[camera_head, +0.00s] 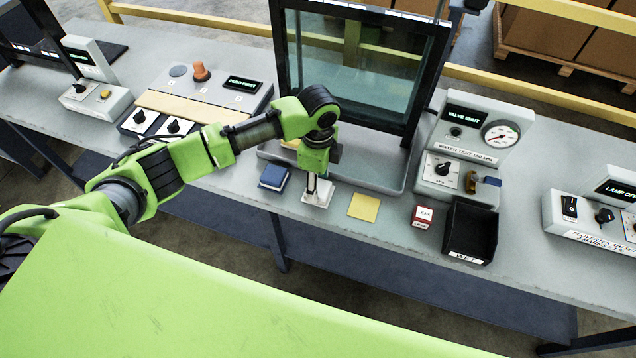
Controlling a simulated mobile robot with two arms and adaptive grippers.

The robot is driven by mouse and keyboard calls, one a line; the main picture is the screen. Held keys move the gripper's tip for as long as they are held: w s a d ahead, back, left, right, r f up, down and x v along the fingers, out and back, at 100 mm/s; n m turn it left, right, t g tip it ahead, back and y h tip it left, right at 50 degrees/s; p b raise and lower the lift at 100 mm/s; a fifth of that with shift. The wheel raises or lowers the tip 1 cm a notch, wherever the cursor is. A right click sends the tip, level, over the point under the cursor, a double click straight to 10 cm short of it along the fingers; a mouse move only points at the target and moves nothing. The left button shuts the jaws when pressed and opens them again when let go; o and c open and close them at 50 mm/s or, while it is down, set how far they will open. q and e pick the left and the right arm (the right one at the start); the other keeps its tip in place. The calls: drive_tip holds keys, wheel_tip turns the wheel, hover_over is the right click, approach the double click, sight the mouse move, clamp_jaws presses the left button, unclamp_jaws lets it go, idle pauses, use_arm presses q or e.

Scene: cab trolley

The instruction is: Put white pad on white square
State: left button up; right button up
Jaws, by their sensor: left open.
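A flat white square (309,198) lies at the front of the bench, between a blue block (273,177) and a yellow square (363,207). My left gripper (318,189) points down over the white square, its fingertips at or just above it. The left gripper is open. Something pale shows between its fingers; I cannot tell a separate white pad from the white square there, as the fingers hide part of it. My right gripper is not in view.
A glass-fronted tank (365,55) in a dark frame stands behind the gripper on a grey tray. To the right are a small red-and-white label block (423,217), a black bin (470,232) and a gauge box (462,140). A control panel (190,105) is at the left.

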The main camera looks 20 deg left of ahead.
use_arm(q)
wheel_tip(320, 180, up, 11)
drive_tip(key=b, duration=0.1)
